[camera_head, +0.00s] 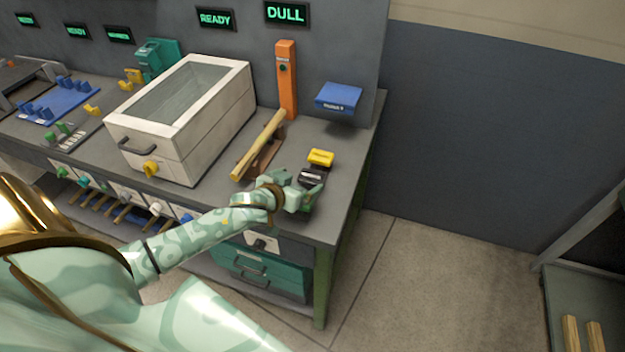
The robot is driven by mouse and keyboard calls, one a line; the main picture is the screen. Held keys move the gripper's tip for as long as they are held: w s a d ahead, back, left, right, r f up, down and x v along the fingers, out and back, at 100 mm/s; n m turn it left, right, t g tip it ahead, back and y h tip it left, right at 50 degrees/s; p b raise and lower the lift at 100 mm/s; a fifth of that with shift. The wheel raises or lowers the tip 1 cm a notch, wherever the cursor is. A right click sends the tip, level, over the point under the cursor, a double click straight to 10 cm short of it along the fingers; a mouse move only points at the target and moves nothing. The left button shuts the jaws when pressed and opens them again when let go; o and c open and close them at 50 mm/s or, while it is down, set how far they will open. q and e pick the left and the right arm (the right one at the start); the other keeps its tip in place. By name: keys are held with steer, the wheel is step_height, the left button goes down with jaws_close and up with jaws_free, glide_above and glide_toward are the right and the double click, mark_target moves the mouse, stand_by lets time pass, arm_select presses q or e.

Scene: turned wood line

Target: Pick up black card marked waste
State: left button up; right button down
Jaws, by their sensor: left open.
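A small black card (311,176) with a pale label lies on the grey bench top near its right end, right at my left gripper; the label is too small to read. My left gripper (308,186) is open, with its fingers around or just beside the black card; I cannot tell whether they touch it. The gripper hides part of the card. A yellow card (321,158) lies just behind the black one. My right gripper is not in view.
A light wooden bar (258,146) rests on a brown stand left of the cards. An orange post (286,80) and a blue block (338,97) stand behind. A white box with a window (180,115) fills the bench's middle. Open floor lies to the right.

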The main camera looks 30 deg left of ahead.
mark_target(311, 177)
arm_select(q)
steer(key=b+x, duration=0.1)
steer(key=x, duration=0.1)
steer(key=f+x, duration=0.1)
steer(key=x, duration=0.2)
steer(key=shift+b, duration=0.4)
steer(key=shift+w+f, duration=0.1)
steer(key=shift+w, duration=0.05)
steer(key=c, duration=1.1)
